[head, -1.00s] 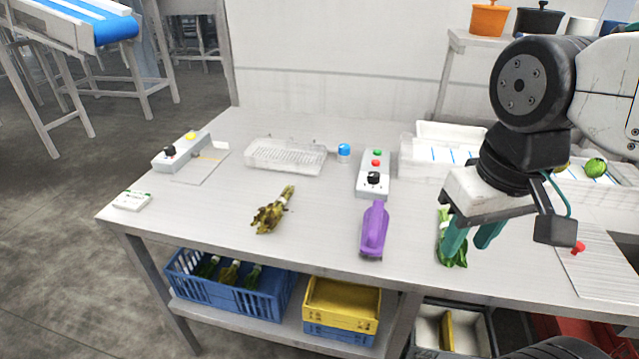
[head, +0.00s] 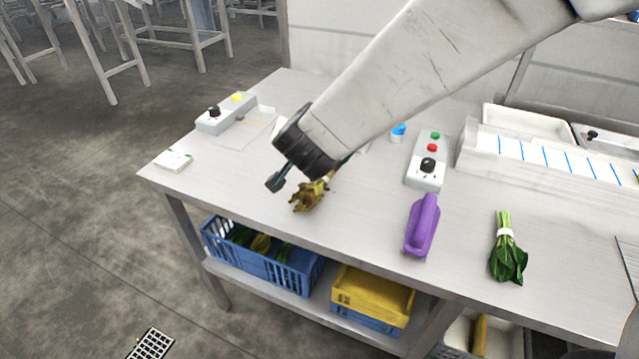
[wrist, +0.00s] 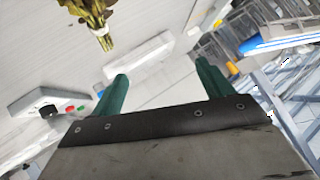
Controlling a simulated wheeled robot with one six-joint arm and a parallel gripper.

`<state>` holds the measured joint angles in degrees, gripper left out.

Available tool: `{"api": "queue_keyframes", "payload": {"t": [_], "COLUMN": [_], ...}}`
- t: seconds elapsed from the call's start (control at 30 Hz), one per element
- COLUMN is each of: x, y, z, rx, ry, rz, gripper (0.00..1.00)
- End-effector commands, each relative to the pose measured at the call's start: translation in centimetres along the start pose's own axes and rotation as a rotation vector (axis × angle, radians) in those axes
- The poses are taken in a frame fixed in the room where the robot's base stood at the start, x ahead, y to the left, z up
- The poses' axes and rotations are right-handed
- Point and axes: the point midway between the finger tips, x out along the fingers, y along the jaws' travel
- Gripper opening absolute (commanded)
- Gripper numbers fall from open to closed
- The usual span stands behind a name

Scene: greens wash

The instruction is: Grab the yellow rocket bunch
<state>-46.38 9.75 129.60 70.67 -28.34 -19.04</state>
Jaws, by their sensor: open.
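The yellow rocket bunch (head: 307,196) lies on the steel table, yellow-brown and wilted, its leaves towards the front. My arm covers part of its stem end in the head view. The bunch also shows at the top left edge of the wrist view (wrist: 92,14), partly cut off. My gripper (wrist: 163,86) is open, with its two teal fingers spread apart and nothing between them. The bunch lies outside the fingers, apart from them. In the head view the fingers are hidden behind my arm.
A green leafy bunch (head: 508,256) and a purple tool (head: 421,227) lie to the right. A grey button box (head: 427,172) stands behind the purple tool. A small white box (head: 173,161) lies near the left edge. Crates (head: 372,296) sit on the shelf below.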

Motion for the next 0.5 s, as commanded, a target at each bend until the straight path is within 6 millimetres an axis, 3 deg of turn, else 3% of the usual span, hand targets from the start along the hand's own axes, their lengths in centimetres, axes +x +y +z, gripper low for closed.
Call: {"api": "queue_keyframes", "payload": {"t": [0.03, 0.2, 0.33, 0.5], "x": [1.1, 1.4, 0.4, -0.3], "y": [-0.3, 1.2, 2.5, 3.4], "z": [3.0, 9.3, 12.2, 13.6], "rx": [-0.017, -0.083, -0.137, -0.173], "ry": [0.040, 0.201, 0.285, 0.336], "rz": [0.069, 0.311, 0.435, 0.512], "gripper": [0.79, 0.79, 0.79, 0.79]}}
